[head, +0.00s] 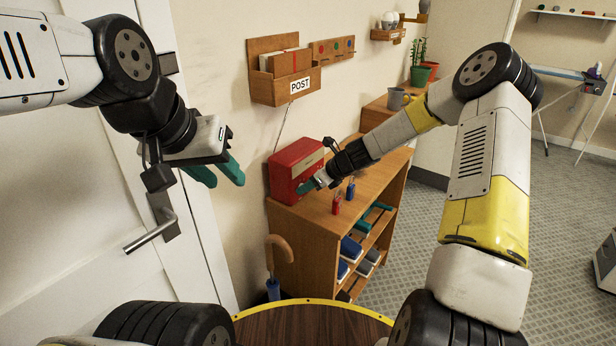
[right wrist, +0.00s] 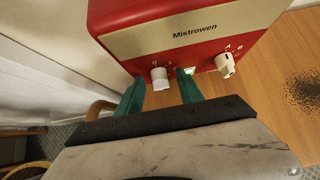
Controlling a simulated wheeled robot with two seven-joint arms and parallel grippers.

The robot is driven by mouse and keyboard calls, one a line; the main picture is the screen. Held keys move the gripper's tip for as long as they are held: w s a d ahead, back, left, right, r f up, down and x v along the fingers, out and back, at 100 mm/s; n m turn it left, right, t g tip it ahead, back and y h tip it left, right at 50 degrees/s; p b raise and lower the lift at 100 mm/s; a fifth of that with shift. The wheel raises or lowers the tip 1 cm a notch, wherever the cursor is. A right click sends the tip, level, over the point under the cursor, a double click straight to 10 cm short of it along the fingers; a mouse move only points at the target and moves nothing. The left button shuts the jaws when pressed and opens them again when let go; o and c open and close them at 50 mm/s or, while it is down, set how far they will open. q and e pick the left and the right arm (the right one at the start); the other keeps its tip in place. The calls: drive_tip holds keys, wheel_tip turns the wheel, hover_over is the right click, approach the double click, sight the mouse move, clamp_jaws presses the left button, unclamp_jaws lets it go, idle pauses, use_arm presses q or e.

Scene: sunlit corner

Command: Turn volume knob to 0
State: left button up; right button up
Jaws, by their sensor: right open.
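A red radio-like box (head: 296,168) sits on top of the wooden shelf unit by the wall. In the right wrist view, the red box (right wrist: 120,14) has a beige front panel marked "Mistrowen". A white knob (right wrist: 160,78) is at its lower left, with small marks above it. A second white knob (right wrist: 225,66), marked A and B, is to its right. My right gripper (head: 306,187) is open at the box's front. Its teal fingers (right wrist: 160,84) are on either side of the left knob; contact cannot be told. My left gripper (head: 227,184) is open and empty in front of the door.
Small red (head: 336,205) and blue (head: 350,192) items stand on the shelf unit (head: 310,225) near my right gripper. A POST letter rack (head: 272,88) hangs above. A round table (head: 310,325) is in front.

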drive_tip(key=shift+f, duration=0.1)
clamp_jaws()
drive_tip(key=shift+a, duration=0.1)
idle(0.3)
drive_tip(key=t, duration=0.1)
drive_tip(key=n+t+h, duration=0.1)
drive_tip(key=shift+s+a+f+n+t+h, duration=0.15)
drive_tip(key=shift+s+a+n+t+h, duration=0.05)
drive_tip(key=shift+s+n+t+h, duration=0.1)
drive_tip(key=t, duration=0.1)
drive_tip(key=n+t+h, duration=0.1)
drive_tip(key=n+t, duration=0.1)
drive_tip(key=shift+s+a+f, duration=0.2)
drive_tip(key=shift+s+a, duration=0.05)
drive_tip(key=n+t+h, duration=0.1)
drive_tip(key=t, duration=0.1)
drive_tip(key=f+n+t, duration=0.1)
drive_tip(key=n+t, duration=0.1)
drive_tip(key=shift+s+a+t+h, duration=0.1)
drive_tip(key=shift+s+t+h, duration=0.1)
drive_tip(key=shift+t+h, duration=0.15)
drive_tip(key=shift+f+n+t, duration=0.15)
drive_tip(key=shift+n+t, duration=1.1)
drive_tip(key=shift+n, duration=0.05)
drive_tip(key=shift+w, duration=0.1)
